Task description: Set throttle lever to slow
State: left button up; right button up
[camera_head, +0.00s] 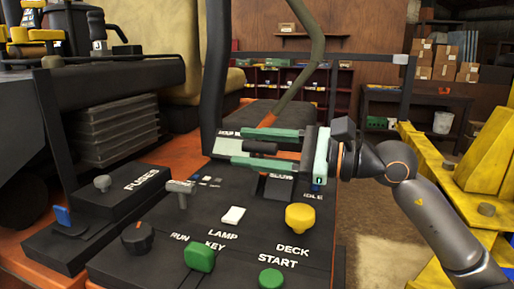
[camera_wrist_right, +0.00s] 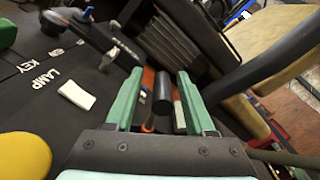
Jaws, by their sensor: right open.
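The throttle lever's dark cylindrical grip (camera_head: 262,147) lies between the two green fingers of my right gripper (camera_head: 250,147) in the head view. My right gripper is open, with one finger on each side of the grip. The wrist view also shows the dark grip (camera_wrist_right: 162,92) between the spread fingers of the right gripper (camera_wrist_right: 160,78), with visible gaps beside it. The SLOW label (camera_head: 281,176) is on the panel just below the gripper and is partly covered. The lever's lower part is mostly hidden. My left gripper is not in view.
The black control panel (camera_head: 150,257) carries a yellow deck knob (camera_head: 300,217), a green start button (camera_head: 271,278), a green key knob (camera_head: 199,257), a white lamp switch (camera_head: 233,215) and a grey T-handle (camera_head: 180,190). A dark upright post (camera_head: 213,80) stands behind the gripper.

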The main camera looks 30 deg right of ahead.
jog(key=shift+s+d, duration=0.1)
jog(key=shift+s+d+f, duration=0.1)
jog(key=shift+d, duration=0.05)
jog(key=b+v, duration=0.4)
jog(key=v, duration=0.6)
jog(key=shift+s+d, duration=0.15)
jog(key=shift+s+d+b, duration=0.35)
jog(key=shift+s+d, duration=0.05)
jog(key=shift+s, duration=0.1)
jog(key=shift+s+d, duration=0.1)
